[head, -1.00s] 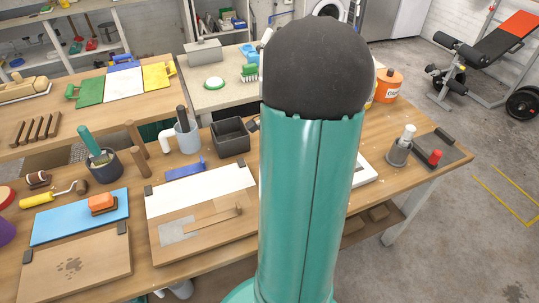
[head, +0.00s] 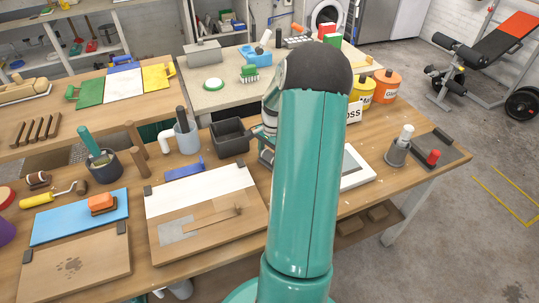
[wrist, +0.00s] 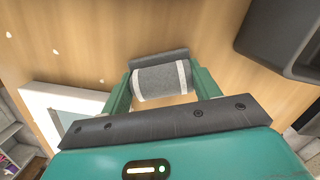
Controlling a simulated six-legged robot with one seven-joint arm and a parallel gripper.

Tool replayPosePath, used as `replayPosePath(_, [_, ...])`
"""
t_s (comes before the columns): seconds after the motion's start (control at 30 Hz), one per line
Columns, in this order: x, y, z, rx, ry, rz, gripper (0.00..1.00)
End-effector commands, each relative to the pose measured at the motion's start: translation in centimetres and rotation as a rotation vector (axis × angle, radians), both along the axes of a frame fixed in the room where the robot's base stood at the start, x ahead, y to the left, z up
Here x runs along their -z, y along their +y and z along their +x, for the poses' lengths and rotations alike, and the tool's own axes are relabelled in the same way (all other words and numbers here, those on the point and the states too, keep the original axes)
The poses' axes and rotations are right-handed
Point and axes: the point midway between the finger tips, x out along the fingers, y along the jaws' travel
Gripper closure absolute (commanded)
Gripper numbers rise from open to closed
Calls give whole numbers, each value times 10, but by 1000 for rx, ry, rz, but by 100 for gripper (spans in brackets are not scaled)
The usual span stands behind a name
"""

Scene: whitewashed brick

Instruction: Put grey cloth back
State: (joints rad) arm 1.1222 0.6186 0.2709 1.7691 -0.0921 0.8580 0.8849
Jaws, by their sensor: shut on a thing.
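The grey cloth (wrist: 160,80) shows in the wrist view as a small rolled or folded bundle with white bands at its ends. It sits between the two teal fingers of my gripper (wrist: 161,88), which is shut on it. A darker grey strip (wrist: 158,60) lies just beyond the cloth, over the wooden bench top; I cannot tell whether they touch. In the head view my arm hides the cloth and most of my gripper.
A dark grey open bin (head: 230,138) stands left of my arm; it also shows at the wrist view's upper right (wrist: 275,35). A white-framed tray (head: 357,168) lies right of my arm. Yellow (head: 361,90) and orange pots (head: 386,87) stand behind it.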

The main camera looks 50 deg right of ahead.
Motion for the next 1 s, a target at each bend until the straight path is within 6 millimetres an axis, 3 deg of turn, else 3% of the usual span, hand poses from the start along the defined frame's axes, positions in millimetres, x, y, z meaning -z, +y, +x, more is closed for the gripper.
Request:
replayPosePath(0.27, [2,0,0,0,0,0,60])
replayPosePath(0.3, [3,0,0,0,0,0,37])
replayPosePath(0.4, [2,0,0,0,-1,0,17])
replayPosePath(0.77, [-2,0,0,0,-1,-1,17])
replayPosePath(1.0, [-38,-5,0,-1,-2,-5,17])
